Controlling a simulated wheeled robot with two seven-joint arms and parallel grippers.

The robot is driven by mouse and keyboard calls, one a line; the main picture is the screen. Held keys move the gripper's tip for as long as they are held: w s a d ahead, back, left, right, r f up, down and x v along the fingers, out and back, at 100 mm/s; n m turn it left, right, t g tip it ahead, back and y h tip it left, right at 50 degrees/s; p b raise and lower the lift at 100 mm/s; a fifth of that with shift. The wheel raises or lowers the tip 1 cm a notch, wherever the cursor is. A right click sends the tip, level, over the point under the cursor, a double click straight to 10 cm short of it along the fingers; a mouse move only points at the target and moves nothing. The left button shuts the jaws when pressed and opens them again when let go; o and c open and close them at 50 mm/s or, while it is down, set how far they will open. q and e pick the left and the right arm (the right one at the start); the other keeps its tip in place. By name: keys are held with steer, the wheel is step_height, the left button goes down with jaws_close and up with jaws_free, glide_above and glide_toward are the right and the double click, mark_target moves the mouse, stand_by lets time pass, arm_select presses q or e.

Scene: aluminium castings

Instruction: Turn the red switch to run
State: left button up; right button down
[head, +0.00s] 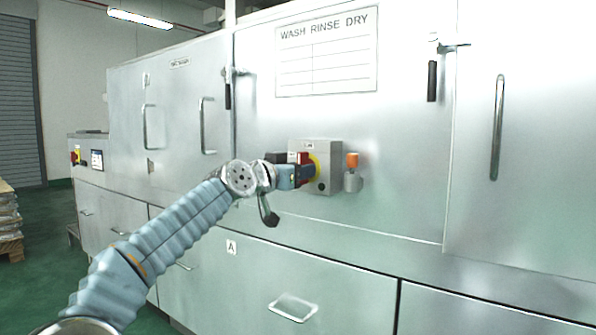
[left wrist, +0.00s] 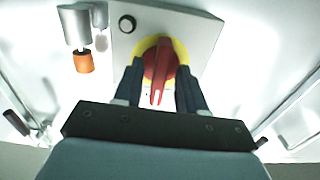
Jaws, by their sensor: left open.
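The red switch (head: 304,158) is a red handle on a round yellow plate, on the front of a grey box (head: 329,154) fixed to the steel machine. In the left wrist view the red switch (left wrist: 161,66) has its narrow end pointing down the picture, towards the gripper's body. My left gripper (head: 305,172) is at the switch and partly covers it in the head view. In the left wrist view my left gripper (left wrist: 160,82) is open, with one dark finger on each side of the handle. I cannot tell whether either finger touches it. The switch's lettering is unreadable. My right gripper is out of view.
A black round button (left wrist: 127,24) sits on the same box. A grey cylinder with an orange end (head: 352,161) sticks out just right of the box. Door handles (head: 497,128) stand out from the machine front.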

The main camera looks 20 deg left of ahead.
arm_select(q)
steer(key=shift+s, duration=0.1)
steer(key=b+v, duration=0.6)
steer(key=v, duration=0.7)
steer(key=shift+s, duration=0.3)
steer(key=shift+a, duration=0.1)
